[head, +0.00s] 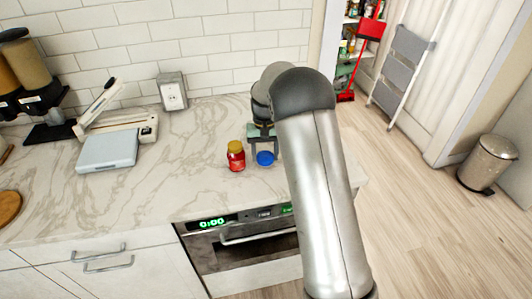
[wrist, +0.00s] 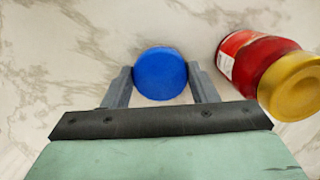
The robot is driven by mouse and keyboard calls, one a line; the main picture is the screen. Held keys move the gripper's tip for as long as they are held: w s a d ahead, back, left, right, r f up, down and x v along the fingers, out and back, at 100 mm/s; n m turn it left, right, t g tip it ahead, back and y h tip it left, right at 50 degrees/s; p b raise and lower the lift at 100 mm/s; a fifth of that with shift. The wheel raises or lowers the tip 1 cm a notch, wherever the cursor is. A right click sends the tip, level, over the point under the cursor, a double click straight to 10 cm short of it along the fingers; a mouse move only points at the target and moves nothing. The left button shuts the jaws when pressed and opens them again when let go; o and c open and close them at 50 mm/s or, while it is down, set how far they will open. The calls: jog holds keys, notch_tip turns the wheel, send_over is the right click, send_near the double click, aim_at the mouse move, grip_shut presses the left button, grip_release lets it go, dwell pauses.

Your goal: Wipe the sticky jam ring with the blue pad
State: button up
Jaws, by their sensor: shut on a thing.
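The blue pad (wrist: 161,73) is round and sits between the two fingers of my gripper (wrist: 161,86) in the wrist view. My gripper is shut on it. In the head view the blue pad (head: 265,158) shows at the fingertips, low over the marble counter or on it; I cannot tell whether it touches. The jam ring is not visible in either view; the pad, my gripper or my arm may hide it. A red jam jar (head: 236,156) with a gold lid stands just left of the pad in the head view, and at the right in the wrist view (wrist: 262,62).
The marble counter (head: 190,190) is clear left of the jar. Farther left are a kitchen scale (head: 108,150), a white slicer-like device (head: 140,124) and dispensers (head: 25,65). The counter's front edge runs above an oven (head: 245,250).

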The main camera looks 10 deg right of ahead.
jog(key=shift+r+p, duration=1.55)
jog(key=shift+r, duration=1.3)
jog(key=shift+r, duration=0.1)
jog(key=shift+r+p, duration=0.95)
jog(key=shift+r, duration=0.4)
